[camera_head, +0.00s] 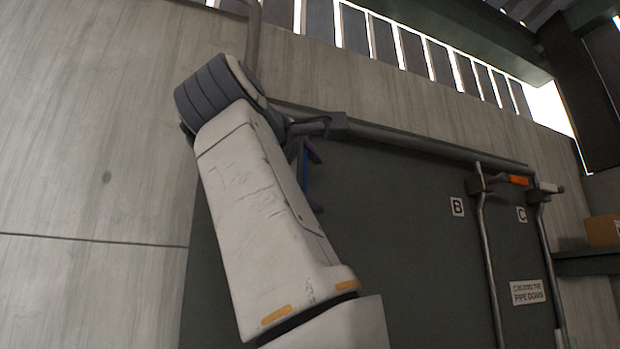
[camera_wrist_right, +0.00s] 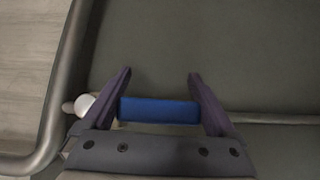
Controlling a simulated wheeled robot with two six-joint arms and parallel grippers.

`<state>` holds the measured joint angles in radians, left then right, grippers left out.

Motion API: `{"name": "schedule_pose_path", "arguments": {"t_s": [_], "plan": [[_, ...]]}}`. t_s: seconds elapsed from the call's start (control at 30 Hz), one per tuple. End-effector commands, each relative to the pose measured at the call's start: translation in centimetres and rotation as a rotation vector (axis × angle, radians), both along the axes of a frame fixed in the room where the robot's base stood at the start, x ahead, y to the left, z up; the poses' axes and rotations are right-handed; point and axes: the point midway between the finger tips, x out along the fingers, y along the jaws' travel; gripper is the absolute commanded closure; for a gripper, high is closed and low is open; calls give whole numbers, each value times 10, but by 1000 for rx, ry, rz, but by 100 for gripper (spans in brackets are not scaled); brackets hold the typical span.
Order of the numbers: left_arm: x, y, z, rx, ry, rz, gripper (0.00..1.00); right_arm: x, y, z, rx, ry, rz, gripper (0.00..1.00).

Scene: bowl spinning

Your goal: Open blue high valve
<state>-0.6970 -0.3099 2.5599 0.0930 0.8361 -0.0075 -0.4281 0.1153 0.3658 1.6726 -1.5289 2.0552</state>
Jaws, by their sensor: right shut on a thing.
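The blue valve handle (camera_wrist_right: 160,110) lies crosswise between the fingers of my right gripper (camera_wrist_right: 159,76) in the right wrist view, with a finger at each end of it. In the head view my right arm reaches up to the pipe at the upper middle and hides most of the valve. Only a sliver of the blue handle (camera_head: 304,172) shows there, beside the dark fingers of the right gripper (camera_head: 316,180). A round whitish part (camera_wrist_right: 84,105) sits left of the handle in the wrist view. My left gripper is not in view.
A grey pipe (camera_head: 430,146) runs along the top of a dark panel (camera_head: 400,220). Further right are an orange-handled valve (camera_head: 518,180), two vertical pipes and signs B (camera_head: 457,207) and C (camera_head: 521,214). A cardboard box (camera_head: 603,231) sits on a shelf at far right.

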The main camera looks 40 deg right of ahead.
Motion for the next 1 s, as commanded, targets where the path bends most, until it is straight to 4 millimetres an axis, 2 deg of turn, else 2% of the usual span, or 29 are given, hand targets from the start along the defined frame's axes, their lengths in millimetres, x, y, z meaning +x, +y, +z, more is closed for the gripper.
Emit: {"name": "schedule_pose_path", "arguments": {"t_s": [0.07,0.1,0.47,1.0], "plan": [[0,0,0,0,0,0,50,-1,0,-1,10,-5,0,100],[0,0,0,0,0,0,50,-1,0,-1,10,-5,0,0],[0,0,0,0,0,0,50,-2,5,-1,6,-4,5,0],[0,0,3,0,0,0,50,-39,69,1,7,-5,9,0]]}}
